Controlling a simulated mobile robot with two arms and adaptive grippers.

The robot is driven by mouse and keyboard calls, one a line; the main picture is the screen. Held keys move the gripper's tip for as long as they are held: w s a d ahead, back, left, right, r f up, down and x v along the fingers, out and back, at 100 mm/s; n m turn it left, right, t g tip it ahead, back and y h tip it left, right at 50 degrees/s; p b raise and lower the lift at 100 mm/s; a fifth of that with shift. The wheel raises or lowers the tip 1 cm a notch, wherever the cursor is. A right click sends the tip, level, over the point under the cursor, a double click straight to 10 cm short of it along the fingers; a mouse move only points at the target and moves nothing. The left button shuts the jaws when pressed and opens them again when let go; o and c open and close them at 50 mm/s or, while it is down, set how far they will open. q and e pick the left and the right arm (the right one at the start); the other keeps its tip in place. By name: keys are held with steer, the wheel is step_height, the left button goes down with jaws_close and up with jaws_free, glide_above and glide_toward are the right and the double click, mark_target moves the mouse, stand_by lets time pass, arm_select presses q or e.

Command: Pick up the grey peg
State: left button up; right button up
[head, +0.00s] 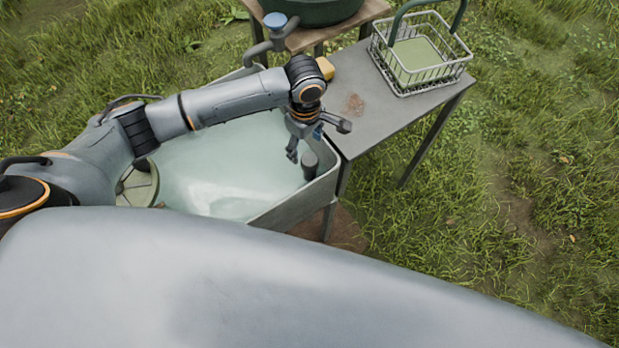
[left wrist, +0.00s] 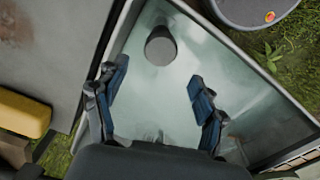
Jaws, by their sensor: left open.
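The grey peg (head: 310,168) is a short dark cylinder standing in the right end of the pale water-filled basin (head: 262,218), close to its wall. In the left wrist view the peg (left wrist: 160,46) shows its round end, a little beyond the fingertips and roughly centred between them. My left gripper (head: 318,141) is open and empty, above the basin's right end and just above the peg. Its two dark blue-padded fingers (left wrist: 158,76) are spread apart in the left wrist view, not touching the peg. My right gripper is out of view.
A grey table (head: 375,118) adjoins the basin and carries a white wire basket (head: 404,88) with a green handle and a yellow block (head: 326,68). A tap (head: 274,22) rises at the basin's back. A dark green tub (head: 318,10) stands behind.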

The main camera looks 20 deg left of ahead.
mark_target(309, 159)
arm_select(q)
steer(key=shift+w+f, duration=0.2)
steer(key=shift+f, duration=0.35)
steer(key=shift+w+f, duration=0.15)
steer(key=shift+f, duration=0.4)
steer(key=shift+s+d+f+p, duration=0.15)
steer(key=shift+s+f+p, duration=0.05)
steer(key=shift+f, duration=0.4)
steer(key=shift+s+d+f+p, duration=0.15)
steer(key=shift+s+f+p, duration=0.05)
steer(key=shift+f, duration=0.35)
steer(key=shift+d+f, duration=0.1)
steer(key=shift+f, duration=1.4)
steer(key=c, duration=0.8)
jaws_close()
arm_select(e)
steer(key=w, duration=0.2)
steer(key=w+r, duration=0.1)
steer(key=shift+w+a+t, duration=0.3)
